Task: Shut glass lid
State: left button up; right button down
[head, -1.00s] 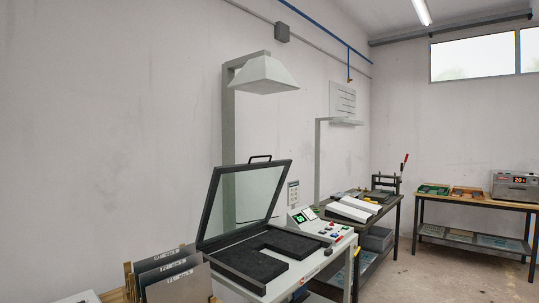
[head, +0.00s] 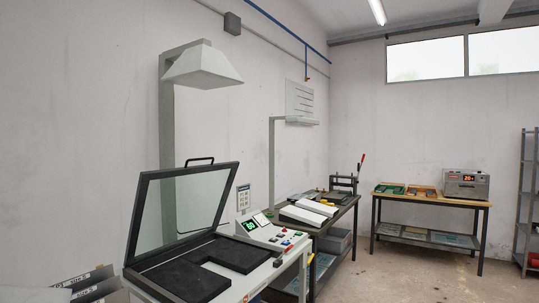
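The glass lid (head: 186,207) of the plate processor stands open in the head view, left of centre. It is a glass pane in a black frame, tilted up and leaning back, with a black handle (head: 199,161) on its upper edge. The control panel (head: 264,230) with a green display is just right of the bed. Neither of my grippers is in view.
A lamp hood (head: 203,66) on a post hangs above the lid. Dark plates (head: 96,284) stand at the lower left. A workbench (head: 340,217) is beyond the processor, and another table (head: 431,202) is at the back wall. Open floor (head: 425,283) is at the right.

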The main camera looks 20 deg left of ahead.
aim_at(145, 177)
jog(key=z, duration=0.45)
jog(key=i, duration=2.2)
jog(key=u, duration=1.3)
jog(key=i, duration=0.7)
jog(key=u, duration=0.9)
